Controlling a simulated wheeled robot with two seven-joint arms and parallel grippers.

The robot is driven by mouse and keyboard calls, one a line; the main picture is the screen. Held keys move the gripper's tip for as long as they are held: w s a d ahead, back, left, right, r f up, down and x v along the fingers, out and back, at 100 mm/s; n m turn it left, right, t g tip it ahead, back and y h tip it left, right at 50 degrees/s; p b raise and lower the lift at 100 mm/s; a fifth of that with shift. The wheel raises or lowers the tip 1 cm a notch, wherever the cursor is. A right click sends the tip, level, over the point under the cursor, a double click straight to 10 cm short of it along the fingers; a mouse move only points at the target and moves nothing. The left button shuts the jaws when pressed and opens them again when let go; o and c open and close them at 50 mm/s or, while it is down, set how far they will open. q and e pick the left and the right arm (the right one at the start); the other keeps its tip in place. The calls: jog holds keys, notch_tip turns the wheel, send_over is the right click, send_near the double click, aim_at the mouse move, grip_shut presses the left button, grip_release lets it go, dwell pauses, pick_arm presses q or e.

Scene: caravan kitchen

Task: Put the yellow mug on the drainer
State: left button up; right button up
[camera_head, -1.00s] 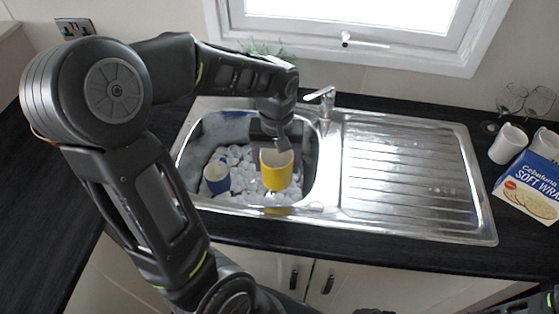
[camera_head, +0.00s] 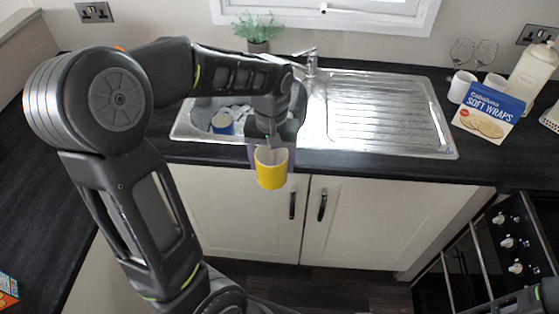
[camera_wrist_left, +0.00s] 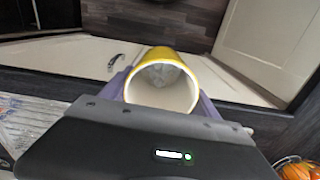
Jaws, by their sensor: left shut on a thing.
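The yellow mug (camera_head: 271,172) has a white inside. My left gripper (camera_head: 270,150) is shut on it and holds it in the air in front of the counter's front edge, over the cupboard doors. In the left wrist view the yellow mug (camera_wrist_left: 163,84) sits between the fingers with its open mouth facing the camera. The drainer (camera_head: 385,112) is the ribbed steel board to the right of the sink bowl; its surface is bare. My right gripper is not in view.
A blue mug (camera_head: 222,124) stands in the sink bowl. The tap (camera_head: 311,62) is behind the sink. White mugs (camera_head: 461,87), glasses, a soft wraps box (camera_head: 488,112) and a cream bottle (camera_head: 533,75) stand right of the drainer. A plant (camera_head: 257,34) is behind.

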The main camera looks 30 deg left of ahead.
pick_arm(q)
jog(key=w+d+f+m+b, duration=0.3)
jog(key=w+d+f+m, duration=0.2)
jog(key=w+d, duration=0.6)
jog(key=shift+d+b, duration=0.3)
jog(key=shift+d, duration=0.5)
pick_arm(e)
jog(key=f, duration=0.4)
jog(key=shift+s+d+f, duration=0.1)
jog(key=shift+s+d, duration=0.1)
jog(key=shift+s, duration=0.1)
pick_arm(q)
jog(key=shift+w+f, duration=0.1)
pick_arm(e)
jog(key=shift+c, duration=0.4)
